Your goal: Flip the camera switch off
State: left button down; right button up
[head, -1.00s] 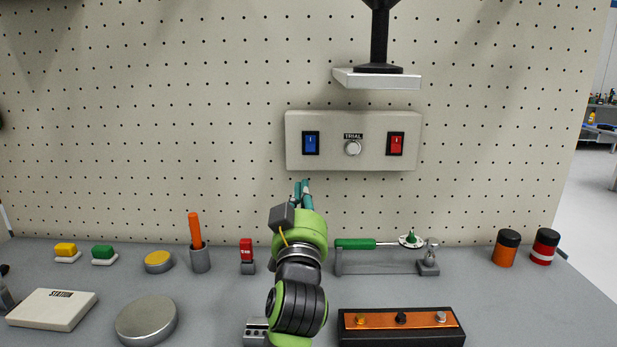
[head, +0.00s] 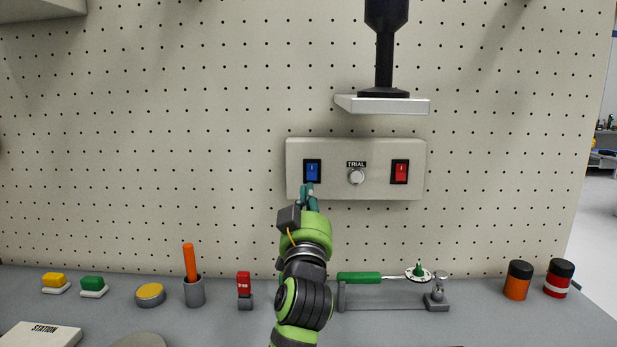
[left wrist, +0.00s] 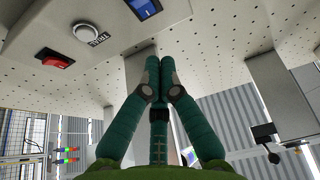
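A pale switch box (head: 382,149) is fixed to the pegboard. It carries a blue rocker switch (head: 312,172) at the left, a round button under a "TRIAL" label in the middle, and a red rocker switch (head: 400,173) at the right. No camera label is readable on either switch. My left gripper (head: 308,187) is just below the blue switch; contact cannot be told. In the left wrist view its teal fingers (left wrist: 160,62) meet at the tips with nothing between them. The blue switch (left wrist: 143,8) shows just beyond them there. My right gripper is out of view.
A metal shelf (head: 385,105) with a black stand sits above the switch box. Below, the bench holds a green-handled tool (head: 360,278), a red block (head: 244,284), a cup with an orange handle (head: 193,290) and two jars at the right. The pegboard beside the box is clear.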

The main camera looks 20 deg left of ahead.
aim_at(308, 168)
pick_arm(q)
jog(key=w, duration=0.2)
jog(key=w+a, duration=0.1)
jog(key=w, duration=0.1)
jog(key=w+a+r+p, duration=0.1)
jog(key=w, duration=0.2)
jog(key=shift+w+a+f, duration=0.2)
jog(key=shift+w+f, duration=0.05)
jog(key=shift+w, duration=0.35)
